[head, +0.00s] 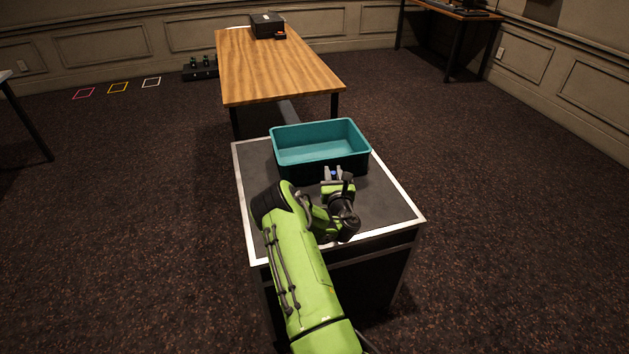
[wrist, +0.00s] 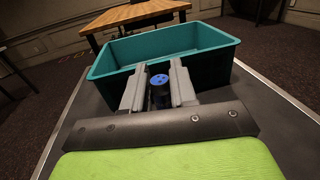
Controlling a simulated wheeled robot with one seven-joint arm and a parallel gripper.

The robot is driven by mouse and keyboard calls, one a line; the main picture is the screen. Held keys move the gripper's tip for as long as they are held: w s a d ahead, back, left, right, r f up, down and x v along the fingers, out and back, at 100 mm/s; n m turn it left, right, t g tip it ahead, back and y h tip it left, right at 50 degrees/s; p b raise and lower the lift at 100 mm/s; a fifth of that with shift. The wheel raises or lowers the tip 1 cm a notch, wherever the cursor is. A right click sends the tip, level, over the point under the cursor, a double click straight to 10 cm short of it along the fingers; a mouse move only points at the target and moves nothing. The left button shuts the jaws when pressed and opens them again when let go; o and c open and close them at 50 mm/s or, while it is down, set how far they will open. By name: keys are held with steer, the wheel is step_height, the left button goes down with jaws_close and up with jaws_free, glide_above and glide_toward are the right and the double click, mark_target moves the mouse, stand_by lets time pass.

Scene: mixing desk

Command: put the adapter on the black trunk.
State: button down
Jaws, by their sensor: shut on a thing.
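My gripper (head: 333,172) is shut on a small dark adapter with a blue top (wrist: 159,80), which stands between the two grey fingers. In the head view only a speck of the adapter's blue shows. My gripper is in front of the near wall of a teal bin (head: 320,146). Below is a black trunk-like case with a silver-edged dark grey top (head: 390,207), which bears the bin. Whether the adapter touches this top cannot be told, since my fingers and wrist hide its lower end.
The teal bin (wrist: 208,60) fills the back of the top; bare surface lies to its right and in front. A wooden table (head: 275,65) stands beyond, with a black box (head: 267,25) at its far end. A low black case (head: 200,72) lies by the wall.

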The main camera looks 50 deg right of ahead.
steer(key=f+b, duration=0.1)
steer(key=f, duration=0.2)
steer(key=f+b, duration=0.1)
steer(key=f, duration=0.2)
steer(key=s+d+f+b, duration=0.1)
steer(key=f+b, duration=0.1)
steer(key=f, duration=0.2)
steer(key=c, duration=0.9)
jaws_free()
steer(key=shift+c, duration=0.2)
steer(key=shift+o, duration=0.2)
steer(key=shift+r, duration=0.1)
